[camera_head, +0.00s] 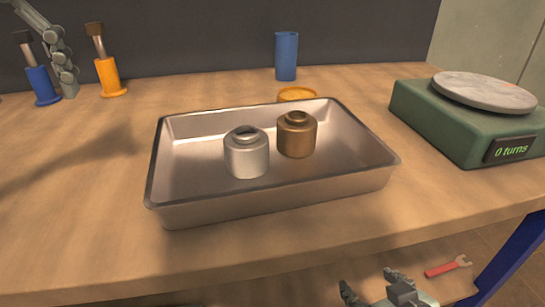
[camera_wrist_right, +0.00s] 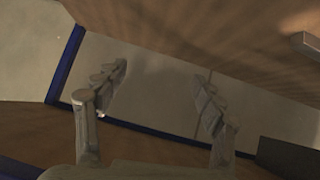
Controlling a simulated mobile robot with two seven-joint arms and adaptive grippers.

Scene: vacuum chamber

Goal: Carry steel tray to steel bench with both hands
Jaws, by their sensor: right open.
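The steel tray (camera_head: 272,205) is a shallow, rectangular metal pan lying flat on the wooden-topped table (camera_head: 120,270). Inside it stand a silver weight (camera_head: 246,155) and a bronze weight (camera_head: 296,136). My right gripper (camera_head: 370,283) is low, in front of the table edge and apart from the tray. The right wrist view shows this gripper (camera_wrist_right: 160,72) with its fingers spread and nothing between them. What looks like one finger of my left gripper (camera_head: 60,62) enters at the top left, apart from the tray. The rest of it is cut off. I cannot identify the steel bench.
A green scale or turntable (camera_head: 455,125) reading "0 turns" stands right of the tray. Behind the tray are a blue cylinder (camera_head: 286,57) and an orange ring (camera_head: 297,94). Blue (camera_head: 42,86) and orange (camera_head: 109,78) upright items stand at back left. A red wrench (camera_head: 446,267) lies below.

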